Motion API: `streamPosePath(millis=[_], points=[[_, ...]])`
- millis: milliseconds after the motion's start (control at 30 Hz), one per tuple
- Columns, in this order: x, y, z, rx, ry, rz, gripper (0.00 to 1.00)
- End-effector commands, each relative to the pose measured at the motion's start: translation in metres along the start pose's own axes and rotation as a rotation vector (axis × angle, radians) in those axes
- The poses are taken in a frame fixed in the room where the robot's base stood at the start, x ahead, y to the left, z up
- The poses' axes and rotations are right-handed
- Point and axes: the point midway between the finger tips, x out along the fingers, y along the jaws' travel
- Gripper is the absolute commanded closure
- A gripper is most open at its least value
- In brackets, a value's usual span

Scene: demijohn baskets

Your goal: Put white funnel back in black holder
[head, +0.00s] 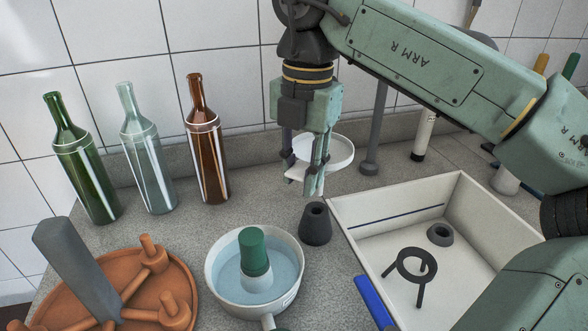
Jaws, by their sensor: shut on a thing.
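My gripper (304,180) points down above the counter, in the upper middle of the head view. It is shut on the white funnel (338,154), whose wide round rim shows behind and to the right of the fingers. The fingers hide part of the funnel, and I cannot make out its spout. The black holder (404,281), a ring on thin legs, stands inside the white tray at the lower right. The holder's ring is empty, and my gripper is up and to the left of it, apart from it.
The white tray (395,208) also holds a small dark rubber cone (440,234). A taller black cone (315,224) stands left of the tray. A white pan (216,283) holds water and a green-topped item (252,250). Three bottles (146,150) stand along the wall. A terracotta dish (185,275) is lower left.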

Motion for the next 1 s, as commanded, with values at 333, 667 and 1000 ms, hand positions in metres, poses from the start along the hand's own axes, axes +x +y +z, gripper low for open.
streamPosePath(millis=[333,667,1000], points=[[-0.002,-0.002,0.001,0.006,0.001,0.0,1.0],[0.002,-0.003,0.001,0.005,0.0,-0.003,1.0],[0.028,-0.003,0.002,0.004,0.0,-0.002,1.0]])
